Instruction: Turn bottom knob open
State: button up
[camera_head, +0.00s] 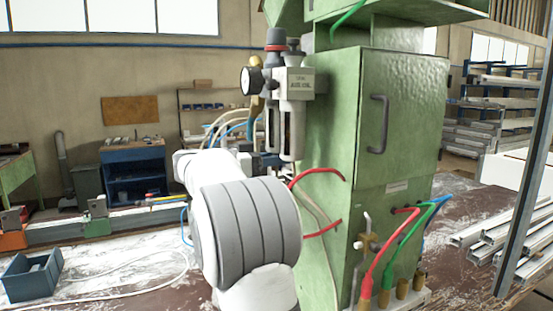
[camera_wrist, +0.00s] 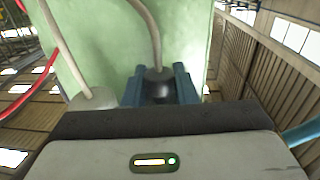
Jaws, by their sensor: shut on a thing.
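My gripper (camera_wrist: 159,72) shows in the wrist view with its two blue fingers on either side of a dark round knob (camera_wrist: 161,91). The fingers are shut on this knob, which I take to be the bottom knob. A grey hose comes down to the knob from above. How far the knob is turned cannot be told. In the head view the air unit (camera_head: 296,85) is on the left side of the green cabinet (camera_head: 345,110). My white arm hides its lower part, the gripper and the bottom knob there.
A round gauge (camera_head: 252,80) and a red-banded top knob (camera_head: 276,40) are on the air unit. Red hoses (camera_head: 318,172) loop close to my arm. In the wrist view a pale round fitting (camera_wrist: 92,99) with a hose is left of the fingers. A blue bin (camera_head: 32,276) lies far left.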

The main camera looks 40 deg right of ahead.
jog(key=shift+n+t+h, duration=0.3)
jog(key=shift+n+t, duration=0.3)
jog(key=shift+t, duration=0.3)
jog(key=o, duration=1)
jog(key=shift+c, duration=0.2)
jog(key=b+v, duration=0.1)
jog(key=v, duration=0.7)
jog(key=shift+d, duration=0.1)
